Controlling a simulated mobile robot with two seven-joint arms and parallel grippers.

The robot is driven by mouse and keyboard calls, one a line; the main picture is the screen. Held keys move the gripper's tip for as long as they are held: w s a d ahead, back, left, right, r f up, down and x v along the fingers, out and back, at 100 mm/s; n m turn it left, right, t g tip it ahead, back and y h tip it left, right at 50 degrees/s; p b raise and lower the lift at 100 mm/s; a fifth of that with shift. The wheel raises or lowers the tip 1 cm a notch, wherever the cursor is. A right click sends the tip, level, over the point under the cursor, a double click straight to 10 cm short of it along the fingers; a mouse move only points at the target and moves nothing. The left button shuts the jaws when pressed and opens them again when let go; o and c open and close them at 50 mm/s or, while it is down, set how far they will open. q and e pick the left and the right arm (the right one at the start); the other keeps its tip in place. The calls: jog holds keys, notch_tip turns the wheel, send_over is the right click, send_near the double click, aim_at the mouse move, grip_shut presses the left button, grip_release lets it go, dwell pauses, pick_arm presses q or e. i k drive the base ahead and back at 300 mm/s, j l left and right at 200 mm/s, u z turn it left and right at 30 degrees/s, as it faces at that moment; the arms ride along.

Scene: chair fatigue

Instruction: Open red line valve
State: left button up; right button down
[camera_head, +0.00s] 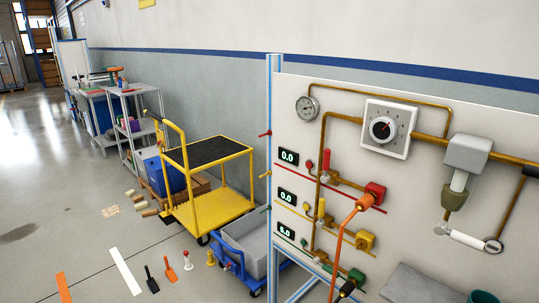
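The panel (420,110) on the right carries three coloured lines. The red line has a small valve with an upright red handle (326,159) on a brass pipe, and a red block (374,192) to its lower right. An orange hose or rod (341,245) reaches up to the red block. A digital display (289,157) beside the red valve reads 0.0. A yellow valve handle (321,208) and a green valve handle (315,258) sit on the lines below. Neither of my grippers is in view.
A round gauge (307,108) and a dial box (388,128) are mounted above the valves. A yellow cart (208,180), a blue trolley with a grey bin (246,244) and shelves (133,120) stand to the left. Small tools lie on the floor; the left floor is mostly clear.

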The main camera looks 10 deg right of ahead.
aim_at(326, 165)
jog(key=i+j+u, duration=0.8)
jog(key=i, duration=0.25)
jog(key=i+j+u, duration=0.2)
jog(key=i, duration=0.25)
jog(key=i+z, duration=0.2)
jog(key=z, duration=0.15)
jog(key=i+z, duration=0.45)
jog(key=z, duration=0.25)
jog(key=i+z, duration=0.15)
jog(key=z, duration=0.25)
jog(key=i+j+z, duration=0.1)
jog(key=z, duration=0.3)
jog(key=i+j+z, duration=0.1)
jog(key=z, duration=0.25)
jog(key=i+j+z, duration=0.1)
jog(key=z, duration=0.3)
jog(key=i+j+z, duration=0.1)
jog(key=z, duration=0.25)
jog(key=i+j+z, duration=0.1)
jog(key=z, duration=0.3)
jog(key=i+j+z, duration=0.15)
jog(key=z, duration=0.2)
jog(key=i+j+z, duration=0.1)
jog(key=j+z, duration=0.2)
jog(key=i+j+z, duration=0.1)
jog(key=j+z, duration=0.25)
jog(key=j, duration=0.05)
